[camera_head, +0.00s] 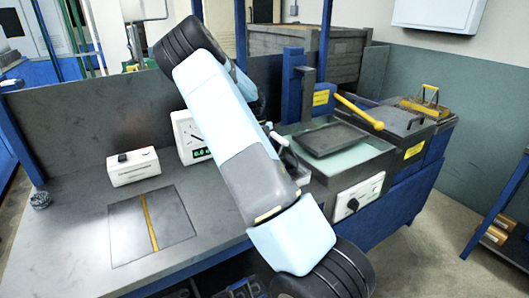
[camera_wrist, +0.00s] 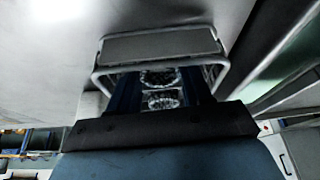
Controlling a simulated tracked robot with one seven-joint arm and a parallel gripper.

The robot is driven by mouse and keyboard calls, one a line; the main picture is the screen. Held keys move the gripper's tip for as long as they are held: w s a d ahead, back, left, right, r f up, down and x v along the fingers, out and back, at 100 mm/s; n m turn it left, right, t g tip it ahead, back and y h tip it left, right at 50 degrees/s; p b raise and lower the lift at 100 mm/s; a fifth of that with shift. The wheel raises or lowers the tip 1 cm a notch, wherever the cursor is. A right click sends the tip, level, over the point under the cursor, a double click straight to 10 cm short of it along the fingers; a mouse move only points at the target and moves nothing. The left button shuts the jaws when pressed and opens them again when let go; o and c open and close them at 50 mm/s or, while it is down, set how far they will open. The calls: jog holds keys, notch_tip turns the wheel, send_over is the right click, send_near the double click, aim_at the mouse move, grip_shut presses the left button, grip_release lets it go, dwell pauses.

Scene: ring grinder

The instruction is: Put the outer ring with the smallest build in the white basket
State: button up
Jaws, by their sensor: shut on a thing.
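In the wrist view my gripper (camera_wrist: 160,88) points away from the camera, with a dark blue finger on each side. It is shut on a shiny ring-like part (camera_wrist: 162,100); its size and type are unclear. Another bright round shape (camera_wrist: 158,77) shows just beyond it, and I cannot tell whether it is separate. A light wire frame with a flat grey panel (camera_wrist: 160,46) surrounds the fingertips; it may be the basket, but its inside is mostly hidden. In the head view my arm hides the gripper. A small dark grey ring-like object (camera_head: 40,200) lies at the table's left edge.
The grey table (camera_head: 75,250) has a flat plate with a yellow stripe (camera_head: 150,228), a white box (camera_head: 134,167) and a white gauge with a green display (camera_head: 190,137). The blue grinder with a dark tray (camera_head: 332,139) and a yellow-handled lever (camera_head: 360,112) stands right of my arm.

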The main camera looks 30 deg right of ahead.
jog(key=o, duration=1.2)
jog(key=shift+f, duration=0.1)
